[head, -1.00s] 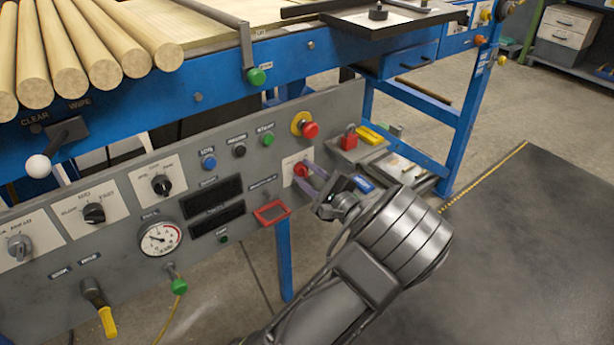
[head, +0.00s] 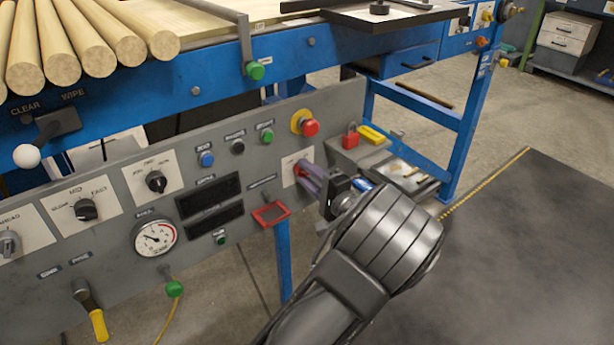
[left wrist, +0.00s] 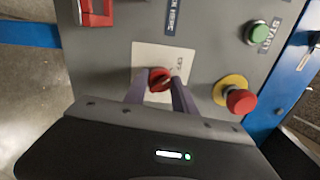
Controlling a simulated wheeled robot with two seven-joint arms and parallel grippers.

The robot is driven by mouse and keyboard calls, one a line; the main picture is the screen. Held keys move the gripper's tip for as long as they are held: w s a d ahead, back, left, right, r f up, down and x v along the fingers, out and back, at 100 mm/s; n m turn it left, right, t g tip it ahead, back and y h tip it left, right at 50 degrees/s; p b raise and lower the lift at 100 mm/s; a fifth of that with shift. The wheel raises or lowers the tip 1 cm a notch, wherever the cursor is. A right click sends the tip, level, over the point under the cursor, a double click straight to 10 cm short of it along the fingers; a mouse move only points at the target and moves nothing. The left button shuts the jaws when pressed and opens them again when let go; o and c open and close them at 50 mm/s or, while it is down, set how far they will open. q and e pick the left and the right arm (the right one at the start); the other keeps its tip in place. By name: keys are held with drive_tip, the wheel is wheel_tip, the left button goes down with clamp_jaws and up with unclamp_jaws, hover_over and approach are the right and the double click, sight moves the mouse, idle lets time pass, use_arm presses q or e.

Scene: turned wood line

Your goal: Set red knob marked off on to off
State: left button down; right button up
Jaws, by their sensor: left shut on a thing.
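The red knob (left wrist: 160,79) sits on a white plate (left wrist: 150,58) on the grey control panel. Lettering shows on the plate in the left wrist view, only partly readable. My left gripper (left wrist: 161,88) is shut on the red knob, one finger on each side of it. In the head view my left gripper (head: 306,180) reaches the panel from the right, and its fingers mostly cover the knob. My right gripper is not in view.
A red mushroom button (head: 310,127) on a yellow collar is just above the knob. A red-framed holder (head: 270,215) is at its lower left. A red padlock (head: 350,136) and yellow item (head: 371,134) lie to the right. Open floor is at the right.

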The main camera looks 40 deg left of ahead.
use_arm(q)
drive_tip(key=shift+f, duration=0.1)
drive_tip(key=c, duration=1)
unclamp_jaws()
drive_tip(key=shift+d, duration=0.1)
drive_tip(key=p+v, duration=0.1)
drive_tip(key=v, duration=0.6)
drive_tip(key=shift+s+d+p, duration=0.15)
drive_tip(key=shift+d+p, duration=0.15)
drive_tip(key=shift+p, duration=0.05)
